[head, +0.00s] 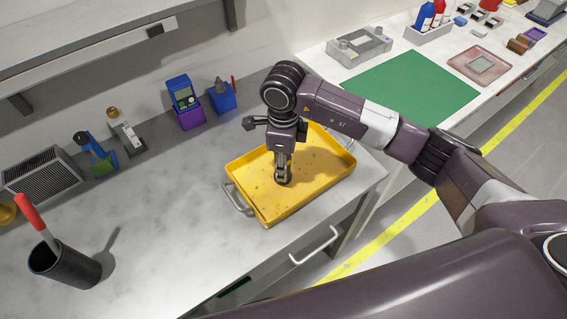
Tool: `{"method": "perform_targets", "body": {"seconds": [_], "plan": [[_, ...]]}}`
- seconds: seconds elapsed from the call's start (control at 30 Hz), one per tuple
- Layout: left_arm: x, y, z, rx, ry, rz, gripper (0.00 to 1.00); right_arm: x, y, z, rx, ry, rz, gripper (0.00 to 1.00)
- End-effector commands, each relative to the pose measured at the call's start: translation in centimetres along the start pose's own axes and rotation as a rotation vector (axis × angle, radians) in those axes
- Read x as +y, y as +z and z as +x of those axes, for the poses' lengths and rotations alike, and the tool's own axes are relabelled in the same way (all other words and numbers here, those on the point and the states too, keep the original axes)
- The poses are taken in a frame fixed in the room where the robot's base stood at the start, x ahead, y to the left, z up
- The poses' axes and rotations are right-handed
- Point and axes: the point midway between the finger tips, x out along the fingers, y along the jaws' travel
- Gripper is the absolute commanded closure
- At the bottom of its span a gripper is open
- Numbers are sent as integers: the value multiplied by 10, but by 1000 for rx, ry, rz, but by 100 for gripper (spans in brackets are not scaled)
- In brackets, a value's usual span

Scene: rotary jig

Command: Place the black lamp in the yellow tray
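The yellow tray (262,208) lies on the grey bench, with a metal handle at its left end. My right gripper (283,178) points down over the middle of the tray, its fingertips close to the tray floor. The fingers are seen narrow and small, so I cannot tell whether they are open or shut, or whether anything is between them. I cannot make out a black lamp in this view. The tray looks empty apart from small dark specks, though the gripper hides part of its floor. My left gripper is out of view.
A black cup (75,271) with a red-handled tool stands at the left. A blue-and-purple device (185,103), a blue holder (222,98) and other tools line the wall. A green mat (410,88) lies on the bench beyond. The bench between cup and tray is clear.

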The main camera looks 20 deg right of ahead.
Motion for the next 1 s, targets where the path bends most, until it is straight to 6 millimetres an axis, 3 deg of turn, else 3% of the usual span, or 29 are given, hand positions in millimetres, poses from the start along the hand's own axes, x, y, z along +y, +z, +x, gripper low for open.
{"method": "perform_targets", "body": {"seconds": [0.17,0.2,0.37,0.77,1.0], "plan": [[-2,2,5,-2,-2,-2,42,0,0,4,-1,0,0,97],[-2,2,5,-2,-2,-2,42,0,0,4,0,0,0,69],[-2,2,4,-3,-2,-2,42,0,0,2,0,1,0,52],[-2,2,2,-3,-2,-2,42,-1,1,-4,-3,-2,0,52],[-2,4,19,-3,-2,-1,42,-1,1,-50,-5,-6,-1,52]]}}
